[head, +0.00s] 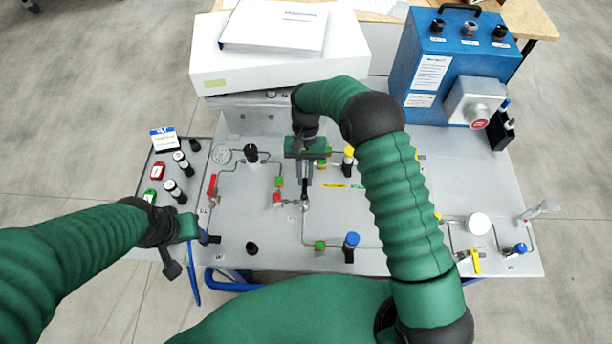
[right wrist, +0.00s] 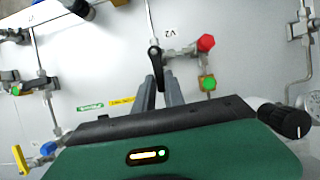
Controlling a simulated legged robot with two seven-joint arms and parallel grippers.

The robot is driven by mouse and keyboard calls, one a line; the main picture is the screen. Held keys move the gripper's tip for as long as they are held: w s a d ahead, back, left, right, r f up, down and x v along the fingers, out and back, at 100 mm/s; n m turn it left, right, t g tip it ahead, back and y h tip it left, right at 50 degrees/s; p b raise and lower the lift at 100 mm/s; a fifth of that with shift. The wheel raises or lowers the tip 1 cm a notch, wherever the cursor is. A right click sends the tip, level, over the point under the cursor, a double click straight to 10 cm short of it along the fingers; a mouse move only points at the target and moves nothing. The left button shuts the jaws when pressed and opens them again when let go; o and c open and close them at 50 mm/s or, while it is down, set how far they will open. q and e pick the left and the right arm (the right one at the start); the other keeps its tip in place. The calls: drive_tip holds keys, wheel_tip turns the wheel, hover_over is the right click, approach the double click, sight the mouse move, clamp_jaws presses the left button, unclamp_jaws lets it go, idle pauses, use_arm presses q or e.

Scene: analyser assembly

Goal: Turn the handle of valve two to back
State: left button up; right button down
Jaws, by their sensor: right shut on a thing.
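Valve two, marked V2 in the right wrist view, has a black lever handle (right wrist: 156,62). The handle also shows in the head view (head: 305,189), below my gripper at the middle of the panel. My right gripper (right wrist: 161,82) reaches down from above and is shut on this handle, with the two grey fingers on either side of it. The right gripper in the head view (head: 304,178) partly hides the panel behind it. My left gripper (head: 189,250) is at the panel's lower left, away from valve two, and its jaw opening is unclear.
A red knob (right wrist: 206,43) and green knob (right wrist: 208,84) sit close beside valve two. A red lever (head: 212,186) and gauge (head: 222,154) are left. A blue box (head: 440,75) and white box (head: 280,66) stand behind. A side tray (head: 150,200) holds small vials.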

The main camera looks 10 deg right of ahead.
drive_tip(key=shift+w+r, duration=0.1)
drive_tip(key=shift+w, duration=0.1)
drive_tip(key=c, duration=1.4)
unclamp_jaws()
drive_tip(key=b+v, duration=0.1)
drive_tip(key=v, duration=1.5)
drive_tip(key=shift+w+r, duration=0.15)
drive_tip(key=shift+r, duration=0.15)
